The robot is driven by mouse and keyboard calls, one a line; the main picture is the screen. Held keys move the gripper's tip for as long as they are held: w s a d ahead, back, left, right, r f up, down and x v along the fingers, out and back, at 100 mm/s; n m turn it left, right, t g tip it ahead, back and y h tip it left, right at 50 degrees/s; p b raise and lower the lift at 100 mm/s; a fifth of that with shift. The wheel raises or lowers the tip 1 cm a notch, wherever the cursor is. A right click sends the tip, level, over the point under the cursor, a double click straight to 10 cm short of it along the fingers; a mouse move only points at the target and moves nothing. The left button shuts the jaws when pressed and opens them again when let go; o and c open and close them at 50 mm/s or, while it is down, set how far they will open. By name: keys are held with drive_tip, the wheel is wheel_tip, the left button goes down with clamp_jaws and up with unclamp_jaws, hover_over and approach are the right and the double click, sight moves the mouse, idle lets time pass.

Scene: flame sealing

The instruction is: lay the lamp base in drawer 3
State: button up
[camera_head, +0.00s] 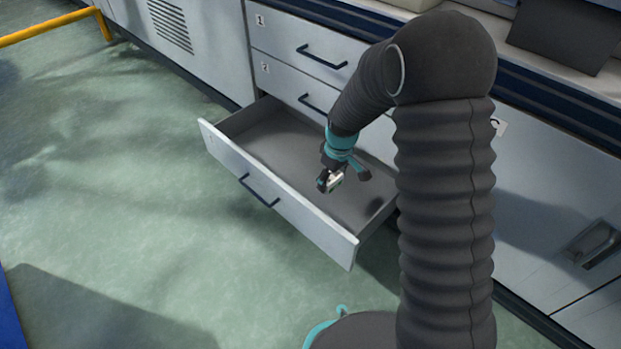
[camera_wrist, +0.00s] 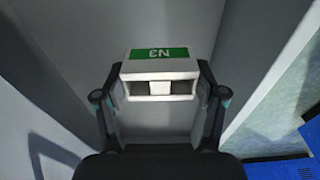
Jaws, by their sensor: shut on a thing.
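The lamp base (camera_wrist: 160,70) is a small white block with a green label reading N3 and two dark openings, seen in the wrist view. My gripper (camera_wrist: 160,92) is shut on it, one finger on each side. In the head view my gripper (camera_head: 330,181) points down over the right part of drawer 3 (camera_head: 300,217), and the lamp base shows only as a small pale piece (camera_head: 335,181) at the fingertips. Drawer 3 is pulled out, with a grey, seemingly empty interior; my arm hides part of it. I cannot tell whether the lamp base touches the drawer floor.
Drawer 1 (camera_head: 285,42) and drawer 2 (camera_head: 280,84) above are shut, with dark bar handles. A counter with a grey panel (camera_head: 565,40) runs along the top right. Green floor (camera_head: 120,170) lies open at left. A yellow rail (camera_head: 45,30) stands at the upper left.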

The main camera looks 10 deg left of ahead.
sight(327, 206)
wheel_tip(327, 206, down, 10)
drive_tip(key=shift+a+r+b, duration=0.1)
drive_tip(key=shift+a+b, duration=0.05)
drive_tip(key=shift+b, duration=0.55)
drive_tip(key=shift+f, duration=0.2)
drive_tip(key=o, duration=1.1)
drive_tip(key=shift+o, duration=0.2)
drive_tip(key=r, duration=0.4)
drive_tip(key=r+p, duration=0.1)
drive_tip(key=r, duration=0.3)
drive_tip(key=s+d+r+p, duration=0.1)
drive_tip(key=r, duration=0.3)
drive_tip(key=shift+r, duration=0.2)
